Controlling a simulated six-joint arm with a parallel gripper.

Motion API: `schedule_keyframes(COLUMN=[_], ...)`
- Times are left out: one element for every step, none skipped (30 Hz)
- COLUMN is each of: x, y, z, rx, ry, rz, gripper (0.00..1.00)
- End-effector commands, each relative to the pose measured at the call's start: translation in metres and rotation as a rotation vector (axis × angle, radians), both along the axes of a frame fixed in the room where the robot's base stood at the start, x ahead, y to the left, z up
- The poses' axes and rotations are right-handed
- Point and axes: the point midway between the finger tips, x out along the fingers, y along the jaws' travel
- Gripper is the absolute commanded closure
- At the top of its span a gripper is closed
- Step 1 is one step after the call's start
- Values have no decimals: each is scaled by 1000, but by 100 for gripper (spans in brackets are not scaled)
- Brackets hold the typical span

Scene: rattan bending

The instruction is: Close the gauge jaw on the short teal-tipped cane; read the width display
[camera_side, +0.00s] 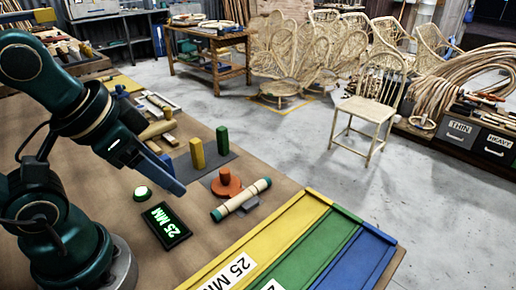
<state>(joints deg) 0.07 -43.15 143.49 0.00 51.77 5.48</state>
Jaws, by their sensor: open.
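The short cane (243,199) is pale with teal ends and lies tilted across a small grey block (251,204) on the bench. An orange round piece with an upright knob (226,181) stands just behind it, close to the cane. I cannot tell whether this is the gauge jaw or whether it touches the cane. My gripper (176,187) is open above the bench, left of the orange piece and apart from the cane. Its fingers overlap in this view.
A yellow post (197,154) and a green post (222,141) stand behind the orange piece. Yellow (262,236), green (314,250) and blue (360,262) trays fill the front right. Sticks and blocks lie at the back left.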

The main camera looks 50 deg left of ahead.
Motion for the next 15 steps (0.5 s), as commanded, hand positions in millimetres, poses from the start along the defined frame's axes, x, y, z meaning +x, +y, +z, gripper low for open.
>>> schedule_keyframes(x=[1,1,1,1,1,1,1,1,1,1,1,1,2,2,2], y=[0,0,0,0,0,0,0,0,0,0,0,0,0,0,0], z=[0,0,1,1,1,1,1,1,1,1,1,1,1,1,1], rx=[-20,-28,-38,-42,-44,-46,-47,-47,-46,-46,-46,-46,-46,-46,-45], ry=[-2,-3,-4,-5,-5,-5,-5,-5,-5,-5,-5,-5,-5,-5,-5], rz=[37,55,73,81,85,89,90,90,89,89,88,88,88,88,87], gripper=[39,39,39,39,39,39,39,39,39,39,39,39,39,39,39])
